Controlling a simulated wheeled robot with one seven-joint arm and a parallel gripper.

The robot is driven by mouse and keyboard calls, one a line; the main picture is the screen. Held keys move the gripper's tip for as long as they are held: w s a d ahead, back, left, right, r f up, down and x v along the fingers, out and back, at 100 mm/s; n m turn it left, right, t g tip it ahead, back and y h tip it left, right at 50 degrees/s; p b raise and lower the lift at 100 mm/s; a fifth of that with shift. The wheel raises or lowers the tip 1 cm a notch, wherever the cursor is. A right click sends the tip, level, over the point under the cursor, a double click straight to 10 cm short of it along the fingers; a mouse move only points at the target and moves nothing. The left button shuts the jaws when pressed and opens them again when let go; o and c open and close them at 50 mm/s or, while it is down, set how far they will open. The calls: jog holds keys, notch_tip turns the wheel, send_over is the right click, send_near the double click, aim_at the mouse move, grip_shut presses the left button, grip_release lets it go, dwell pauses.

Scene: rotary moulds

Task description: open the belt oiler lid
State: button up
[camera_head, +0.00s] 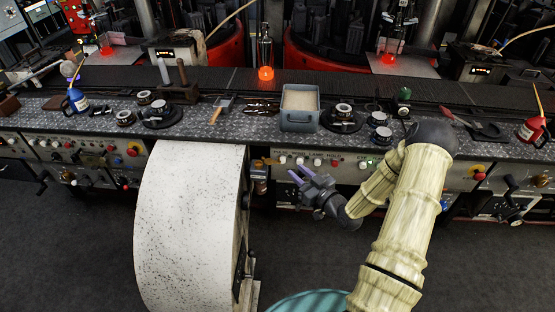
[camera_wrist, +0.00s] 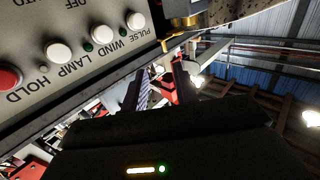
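A small brass-topped fitting with a labelled body (camera_head: 260,184), which looks like the belt oiler, sits on the panel front just right of the big white drum. Its brass-coloured top (camera_head: 258,164) is small, and I cannot tell whether its lid is open or shut. A brass part (camera_wrist: 183,18) shows at the top of the wrist view, partly cut off by the frame edge. My gripper (camera_head: 299,174) is in front of the panel, right of the fitting and apart from it. Its two fingers (camera_wrist: 160,84) are spread with nothing visible held between them.
The white drum (camera_head: 190,225) stands close left of the fitting. The button panel (camera_head: 330,163) lies behind my gripper; its buttons also show in the wrist view (camera_wrist: 102,35). A grey tray (camera_head: 299,120) and several moulds stand on the bench above.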

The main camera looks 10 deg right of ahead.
aim_at(279, 159)
jog(key=x, duration=0.4)
jog(key=p+x, duration=0.1)
jog(key=x, duration=0.3)
jog(key=shift+a, duration=0.5)
jog(key=shift+c, duration=0.4)
jog(key=shift+d, duration=0.15)
grip_shut()
